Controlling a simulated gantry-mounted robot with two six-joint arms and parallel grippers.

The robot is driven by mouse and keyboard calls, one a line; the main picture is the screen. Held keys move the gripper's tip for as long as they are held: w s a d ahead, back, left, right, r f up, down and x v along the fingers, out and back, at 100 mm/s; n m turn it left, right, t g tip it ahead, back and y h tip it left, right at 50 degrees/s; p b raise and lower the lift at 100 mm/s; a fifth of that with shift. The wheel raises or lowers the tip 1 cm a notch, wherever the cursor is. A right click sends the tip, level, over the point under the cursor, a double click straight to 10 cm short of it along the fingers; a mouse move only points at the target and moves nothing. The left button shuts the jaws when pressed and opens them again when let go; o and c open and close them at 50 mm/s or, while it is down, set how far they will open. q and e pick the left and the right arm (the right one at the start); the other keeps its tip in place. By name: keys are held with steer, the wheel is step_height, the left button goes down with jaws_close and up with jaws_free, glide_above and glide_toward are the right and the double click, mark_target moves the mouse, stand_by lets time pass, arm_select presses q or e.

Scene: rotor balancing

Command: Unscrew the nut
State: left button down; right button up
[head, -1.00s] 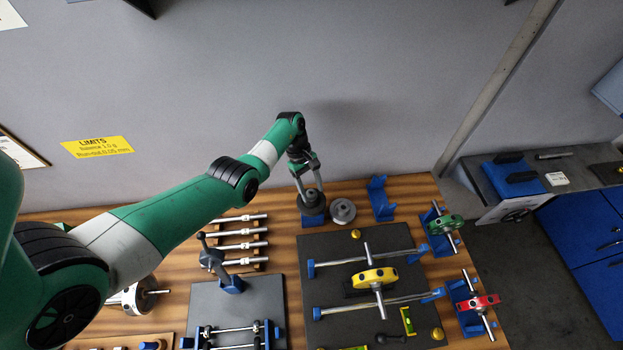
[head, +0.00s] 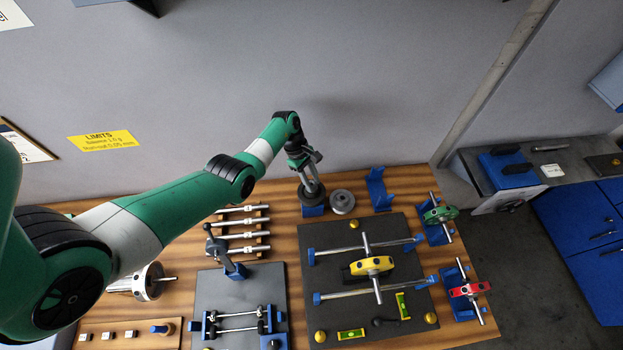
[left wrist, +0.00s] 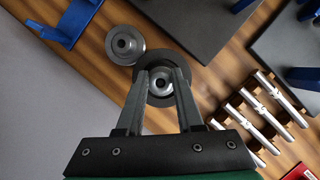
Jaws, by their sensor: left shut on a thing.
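The gripper is shut on this nut, which sits at the disc's hub. The fingers hide part of the disc, and the nut's thread cannot be seen. My right gripper is in neither view.
Metal shafts (head: 243,222) lie in a rack at left. A yellow rotor (head: 371,265) rests across rails in front. The wall is close behind.

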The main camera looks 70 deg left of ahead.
arm_select(q)
steer(key=n+p, duration=0.2)
steer(key=n+t+y+p, duration=0.1)
steer(key=n+p, duration=0.2)
steer(key=r+n+t+y+p, duration=0.1)
steer(key=n+p, duration=0.2)
steer(key=shift+d, duration=0.15)
steer(key=shift+f+n+y, duration=0.2)
steer(key=shift+n+y, duration=0.2)
steer(key=shift+n, duration=0.1)
steer(key=shift+f+n, duration=0.2)
steer(key=shift+n, duration=0.1)
steer(key=shift+r+n+y+p, duration=0.3)
steer(key=shift+n+p, duration=0.2)
steer(key=shift+p, duration=0.25)
steer(key=shift+f+n, duration=0.15)
steer(key=shift+n, duration=0.25)
steer(key=shift+f, duration=0.15)
steer(key=shift+c, duration=2.3)
jaws_free()
steer(key=shift+c, duration=0.7)
